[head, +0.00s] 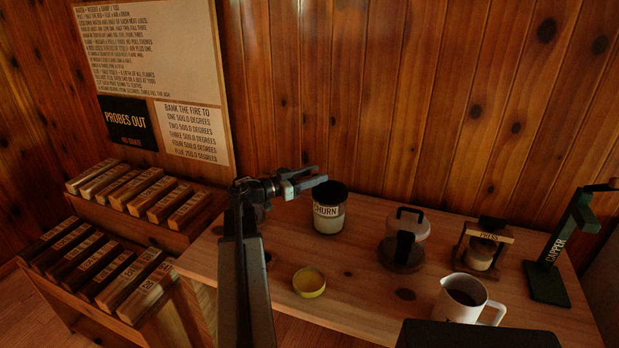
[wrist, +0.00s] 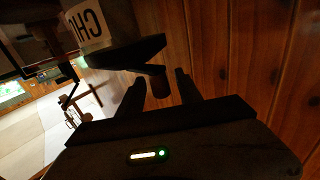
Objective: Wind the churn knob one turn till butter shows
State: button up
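The churn (head: 329,222) is a jar with a dark lid (head: 330,190), a white CHURN label and pale contents below the label. It stands upright on the wooden bench near the wall. In the wrist view its label (wrist: 85,22) and dark lid (wrist: 120,52) show sideways at upper left. A short brownish knob (wrist: 158,82) sticks out from the lid. I cannot make out butter.
On the bench (head: 365,285) are a yellow lid (head: 309,282), a pink-topped device (head: 408,225), a press (head: 481,250), a white mug (head: 466,300) with dark liquid and a green capper (head: 549,280). Wooden boxes (head: 120,270) stand left. The plank wall is close behind.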

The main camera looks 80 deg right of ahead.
grip_shut()
jog(key=shift+d+m+g+y, duration=0.4)
jog(key=shift+d+m+y, duration=0.1)
jog(key=shift+d+y, duration=0.1)
jog(key=shift+a+m+g+y, duration=0.25)
jog(key=shift+m+g+y, duration=0.05)
jog(key=shift+y, duration=0.1)
jog(key=shift+s, duration=0.1)
jog(key=shift+d, duration=0.15)
jog(key=shift+s+d, duration=0.1)
jog(key=shift+d, duration=0.1)
jog(key=shift+d, duration=0.15)
jog(key=shift+s+d, duration=0.1)
jog(key=shift+d, duration=0.1)
jog(key=shift+d, duration=0.1)
